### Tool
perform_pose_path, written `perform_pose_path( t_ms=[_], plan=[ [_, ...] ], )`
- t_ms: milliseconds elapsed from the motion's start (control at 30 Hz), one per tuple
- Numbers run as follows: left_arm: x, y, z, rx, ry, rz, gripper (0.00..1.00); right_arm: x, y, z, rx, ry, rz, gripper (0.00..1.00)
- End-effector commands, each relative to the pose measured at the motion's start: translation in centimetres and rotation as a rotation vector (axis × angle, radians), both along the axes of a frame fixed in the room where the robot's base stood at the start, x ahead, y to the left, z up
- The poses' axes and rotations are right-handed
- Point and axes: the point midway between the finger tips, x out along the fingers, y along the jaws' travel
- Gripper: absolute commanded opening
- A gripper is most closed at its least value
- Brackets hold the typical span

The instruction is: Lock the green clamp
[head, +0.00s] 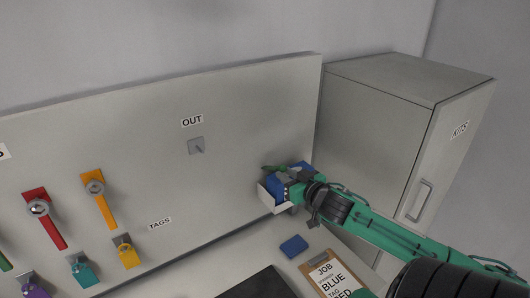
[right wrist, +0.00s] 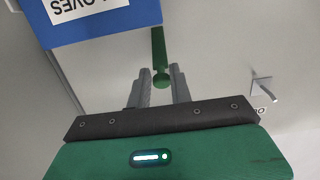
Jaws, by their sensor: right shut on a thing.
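The green clamp (head: 273,168) shows in the head view as a small green piece near the board's right end, partly hidden by my right gripper and a blue box. In the right wrist view its green bar (right wrist: 159,50) runs down between my fingers and ends in a rounded tip. My right gripper (right wrist: 161,75) is shut on this bar near that end. In the head view the right gripper (head: 284,184) is at the board, its fingers hard to make out. My left gripper is not in view.
The blue gloves box (right wrist: 100,22) is close beside my right fingers. A grey cabinet (head: 375,115) stands right of the board. Red (head: 50,225) and orange (head: 104,208) tagged handles hang at left. A blue block (head: 293,246) and clipboard (head: 335,280) lie below.

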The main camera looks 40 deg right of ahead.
Motion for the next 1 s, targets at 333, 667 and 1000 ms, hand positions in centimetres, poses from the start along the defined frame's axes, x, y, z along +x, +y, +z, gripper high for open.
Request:
perform_pose_path(
  t_ms=[333,667,1000],
  plan=[
    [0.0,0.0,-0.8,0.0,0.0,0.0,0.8,-0.8,0.1,-2.8,0.002,0.003,-0.001,0.0],
    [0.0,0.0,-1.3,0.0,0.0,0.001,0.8,-1.0,0.1,-5.0,-0.001,0.001,0.0,0.0],
    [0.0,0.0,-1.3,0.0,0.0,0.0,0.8,-1.0,0.1,-4.9,0.0,0.0,0.0,0.38]
  ],
)
